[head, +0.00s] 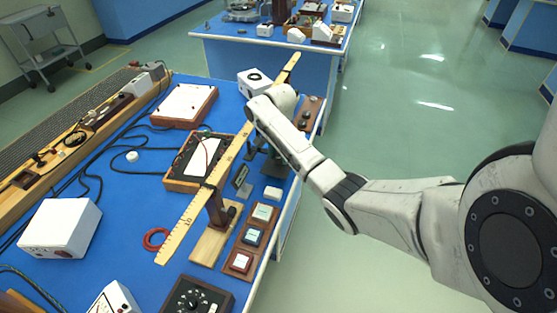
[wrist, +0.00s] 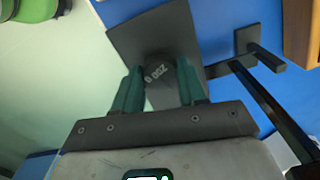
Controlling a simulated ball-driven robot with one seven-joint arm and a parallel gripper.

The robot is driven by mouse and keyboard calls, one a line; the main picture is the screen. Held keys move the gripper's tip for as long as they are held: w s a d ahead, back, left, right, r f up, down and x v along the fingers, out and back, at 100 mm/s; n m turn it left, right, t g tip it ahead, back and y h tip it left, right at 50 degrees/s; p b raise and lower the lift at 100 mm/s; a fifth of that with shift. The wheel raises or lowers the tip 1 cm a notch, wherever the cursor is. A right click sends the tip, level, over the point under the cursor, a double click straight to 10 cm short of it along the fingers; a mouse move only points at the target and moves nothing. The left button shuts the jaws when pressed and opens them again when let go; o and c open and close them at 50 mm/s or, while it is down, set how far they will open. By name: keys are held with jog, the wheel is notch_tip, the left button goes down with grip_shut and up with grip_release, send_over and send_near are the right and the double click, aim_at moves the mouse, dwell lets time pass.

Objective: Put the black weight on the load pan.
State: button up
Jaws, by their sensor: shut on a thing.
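The black weight (wrist: 157,73) shows in the wrist view, with a light marking that seems to read 250 g. My gripper (wrist: 158,88) is shut on it, with one green-padded finger on each side. A dark grey flat plate (wrist: 135,38), which looks like the load pan, lies just beyond and under the weight. I cannot tell whether the weight touches it. In the head view my forearm hides most of the gripper, and the weight cannot be made out there.
A long wooden ruler beam (head: 182,229) on a wooden stand (head: 213,243) runs close beside my arm. A white box (head: 253,82) stands behind it. A black stand (wrist: 253,50) is right of the plate in the wrist view. Green floor (head: 390,130) is open to the right.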

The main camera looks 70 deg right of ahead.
aim_at(279, 157)
jog(key=shift+w+f, duration=0.1)
jog(key=shift+f, duration=0.4)
jog(key=shift+r, duration=0.1)
jog(key=o, duration=1.2)
jog(key=shift+f, duration=0.2)
jog(key=shift+r+p, duration=1.9)
jog(key=shift+r, duration=4.25)
